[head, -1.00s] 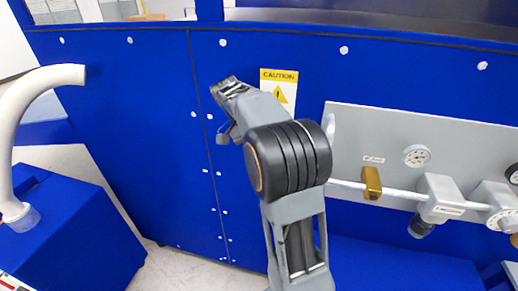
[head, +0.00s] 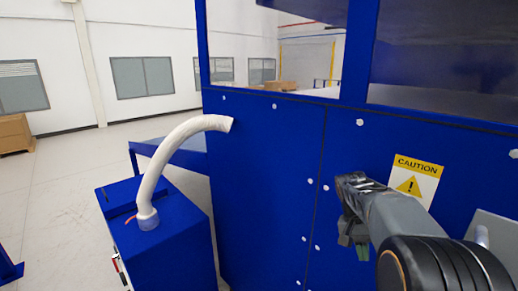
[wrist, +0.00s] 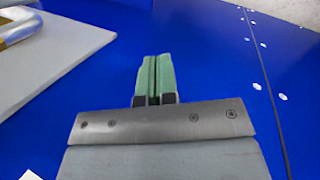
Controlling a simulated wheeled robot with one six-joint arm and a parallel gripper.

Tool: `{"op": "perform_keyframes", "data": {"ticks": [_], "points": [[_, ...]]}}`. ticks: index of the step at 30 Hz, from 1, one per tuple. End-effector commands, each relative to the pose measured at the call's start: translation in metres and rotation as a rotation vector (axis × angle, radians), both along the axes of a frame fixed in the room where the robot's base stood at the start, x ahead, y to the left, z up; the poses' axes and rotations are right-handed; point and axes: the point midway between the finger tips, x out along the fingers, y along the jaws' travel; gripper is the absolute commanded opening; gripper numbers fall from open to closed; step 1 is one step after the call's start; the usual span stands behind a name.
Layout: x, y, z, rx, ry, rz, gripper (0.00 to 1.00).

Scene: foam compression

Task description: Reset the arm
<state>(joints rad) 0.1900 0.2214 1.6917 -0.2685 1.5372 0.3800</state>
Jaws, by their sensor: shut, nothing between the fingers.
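My gripper (head: 361,246) is at the lower right in the head view, in front of the blue machine panel (head: 262,190). Part of my arm shows beside it at the right edge. In the wrist view my gripper's green fingers (wrist: 153,78) are together, with nothing between them. The blue panel fills most of the wrist view behind them, and the fingers appear clear of it.
A yellow caution sign (head: 416,180) is on the panel beside my arm. A white curved hose (head: 165,160) rises from a blue box (head: 172,245) at the left. Open floor (head: 55,200) lies further left. A grey plate (wrist: 62,52) shows in the wrist view.

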Motion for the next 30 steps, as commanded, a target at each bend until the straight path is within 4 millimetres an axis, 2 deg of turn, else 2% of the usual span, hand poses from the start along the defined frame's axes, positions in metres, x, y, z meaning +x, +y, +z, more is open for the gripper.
{"op": "perform_keyframes", "data": {"ticks": [6, 12, 19, 24, 30], "points": [[-0.040, 0.053, -0.013, 0.147, -0.282, 0.306, 0.00], [-0.085, 0.093, -0.016, 0.190, -0.513, 0.480, 0.00], [-0.121, 0.113, -0.012, 0.200, -0.634, 0.531, 0.00], [-0.125, 0.117, 0.000, 0.190, -0.683, 0.556, 0.00], [-0.126, 0.119, 0.002, 0.190, -0.691, 0.563, 0.00]]}}
